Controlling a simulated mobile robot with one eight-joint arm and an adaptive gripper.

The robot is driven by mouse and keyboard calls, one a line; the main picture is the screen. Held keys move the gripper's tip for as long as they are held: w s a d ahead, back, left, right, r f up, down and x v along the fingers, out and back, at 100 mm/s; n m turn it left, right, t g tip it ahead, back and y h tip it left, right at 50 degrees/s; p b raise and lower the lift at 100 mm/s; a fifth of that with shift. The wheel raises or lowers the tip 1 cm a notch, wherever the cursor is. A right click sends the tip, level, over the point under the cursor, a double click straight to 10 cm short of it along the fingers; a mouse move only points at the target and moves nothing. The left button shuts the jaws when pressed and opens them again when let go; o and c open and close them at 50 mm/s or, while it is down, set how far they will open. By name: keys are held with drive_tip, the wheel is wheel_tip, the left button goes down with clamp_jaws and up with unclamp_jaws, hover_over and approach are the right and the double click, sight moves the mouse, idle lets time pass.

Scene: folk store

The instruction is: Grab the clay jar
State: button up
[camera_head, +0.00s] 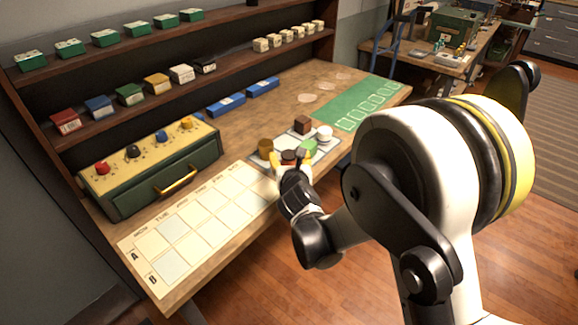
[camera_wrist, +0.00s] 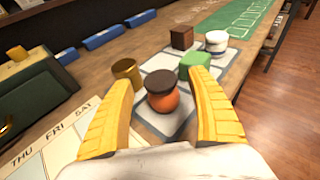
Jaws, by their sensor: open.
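The clay jar, orange-red with a dark brown lid, stands upright on a pale tile-marked tray. In the wrist view the jar (camera_wrist: 163,98) is in the middle, between the yellow fingers of my gripper (camera_wrist: 160,79). The fingers are open, with a visible gap on both sides of the jar. In the head view the jar (camera_head: 288,156) is small and partly hidden by my gripper (camera_head: 291,161), which reaches in from the front. The tray (camera_wrist: 215,75) also shows in the wrist view.
Close by on the tray are a brass-coloured cup (camera_wrist: 127,72), a green block (camera_wrist: 195,65), a brown box (camera_wrist: 182,38) and a white jar (camera_wrist: 216,42) with a dark band. A paper calendar grid (camera_head: 195,225) lies left; a green drawer cabinet (camera_head: 150,170) stands behind it.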

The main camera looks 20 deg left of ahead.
drive_tip(key=shift+x, duration=1)
drive_tip(key=shift+c, duration=0.5)
drive_tip(key=c, duration=1.3)
drive_tip(key=shift+o, duration=0.2)
drive_tip(key=shift+r, duration=0.1)
